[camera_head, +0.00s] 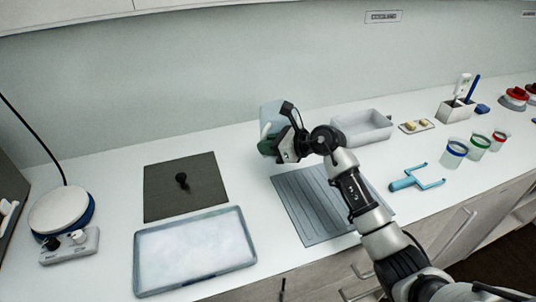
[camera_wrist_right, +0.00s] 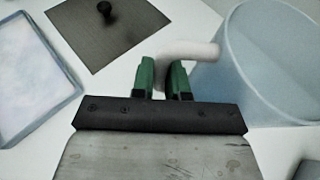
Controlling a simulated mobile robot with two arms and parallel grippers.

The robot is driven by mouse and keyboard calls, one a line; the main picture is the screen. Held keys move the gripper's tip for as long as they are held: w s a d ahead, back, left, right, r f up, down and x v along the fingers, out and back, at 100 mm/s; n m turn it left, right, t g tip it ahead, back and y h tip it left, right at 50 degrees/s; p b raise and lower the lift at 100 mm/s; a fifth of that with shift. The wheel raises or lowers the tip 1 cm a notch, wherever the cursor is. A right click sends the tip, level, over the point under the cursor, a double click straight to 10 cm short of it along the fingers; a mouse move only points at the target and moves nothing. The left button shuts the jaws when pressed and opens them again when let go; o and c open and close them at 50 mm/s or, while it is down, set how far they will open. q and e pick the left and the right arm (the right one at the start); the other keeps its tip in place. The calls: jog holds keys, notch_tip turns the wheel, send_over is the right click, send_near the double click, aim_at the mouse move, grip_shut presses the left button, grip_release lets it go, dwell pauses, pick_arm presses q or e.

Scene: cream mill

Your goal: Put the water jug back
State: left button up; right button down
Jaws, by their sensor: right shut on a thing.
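The water jug (camera_head: 272,114) is pale blue and translucent. It stands upright at the back middle of the counter in the head view, partly hidden behind my right gripper (camera_head: 277,141). In the right wrist view the jug (camera_wrist_right: 275,60) fills the right side, with its whitish handle (camera_wrist_right: 201,50) reaching left. The green fingers of my right gripper (camera_wrist_right: 164,78) are shut on that handle. I cannot tell whether the jug's base touches the counter. My left gripper is not in view.
A grey ribbed mat (camera_head: 296,205) lies under my right arm. Left of the jug are a dark mat (camera_head: 160,190) with a black knob, a shallow tray (camera_head: 240,262) and a round hotplate (camera_head: 60,208). A grey bin (camera_head: 376,137) and several cups stand right.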

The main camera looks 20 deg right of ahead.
aim_at(266, 157)
notch_tip(266, 157, down, 3)
jog(key=shift+f+p, duration=0.2)
jog(key=shift+p, duration=0.15)
jog(key=shift+f, duration=0.3)
jog(key=shift+f, duration=0.15)
jog(key=c, duration=1.1)
grip_release()
